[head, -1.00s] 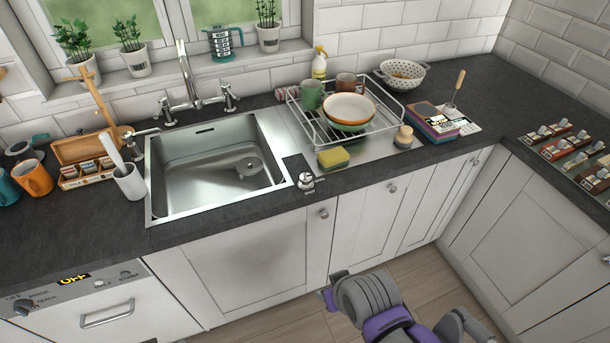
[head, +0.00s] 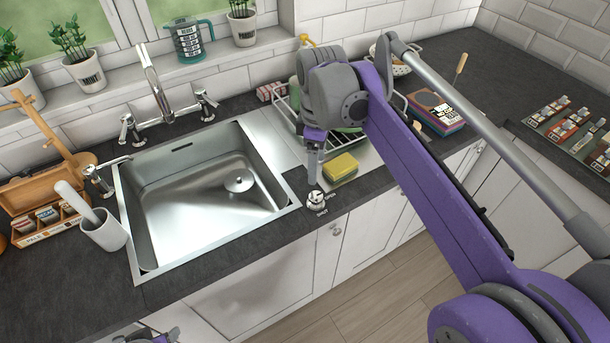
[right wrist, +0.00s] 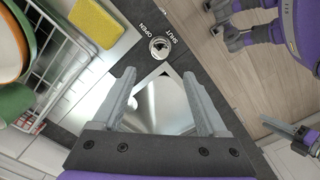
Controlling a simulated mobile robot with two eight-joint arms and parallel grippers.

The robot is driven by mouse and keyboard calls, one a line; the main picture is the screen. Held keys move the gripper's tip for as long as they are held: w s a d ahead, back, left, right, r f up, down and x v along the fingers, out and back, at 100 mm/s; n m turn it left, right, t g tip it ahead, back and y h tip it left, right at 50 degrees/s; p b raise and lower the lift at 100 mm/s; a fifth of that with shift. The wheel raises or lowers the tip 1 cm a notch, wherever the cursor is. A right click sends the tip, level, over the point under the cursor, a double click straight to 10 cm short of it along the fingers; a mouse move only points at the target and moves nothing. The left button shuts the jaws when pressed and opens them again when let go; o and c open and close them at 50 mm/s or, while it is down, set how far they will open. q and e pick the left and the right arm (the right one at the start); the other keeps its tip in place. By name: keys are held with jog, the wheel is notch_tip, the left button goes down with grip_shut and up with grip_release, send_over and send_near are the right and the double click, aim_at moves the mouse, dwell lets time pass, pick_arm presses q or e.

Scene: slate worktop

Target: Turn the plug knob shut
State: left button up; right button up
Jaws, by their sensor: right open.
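The plug knob (head: 316,199) is a small round metal knob on the worktop, right of the sink's front corner. In the right wrist view the knob (right wrist: 159,46) sits beside the printed words OPEN and SHUT; I cannot tell which one it points to. The round plug (head: 239,181) lies in the floor of the steel sink (head: 160,226). My right gripper (head: 313,180) points down just above the knob, its fingers apart and empty; it also shows in the right wrist view (right wrist: 165,88). My left gripper (head: 155,337) is barely in frame at the bottom left.
A yellow sponge (head: 341,167) lies close to the right of the knob. The dish rack (head: 284,112) stands behind, largely hidden by my right arm. A white utensil pot (head: 104,232) stands left of the sink. The worktop's front edge is close to the knob.

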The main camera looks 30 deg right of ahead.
aim_at(316, 196)
notch_tip(316, 196, down, 10)
jog(key=shift+d+f+b, duration=0.1)
jog(key=shift+f+b, duration=0.15)
jog(key=shift+b, duration=0.15)
grip_shut()
dwell(0.5)
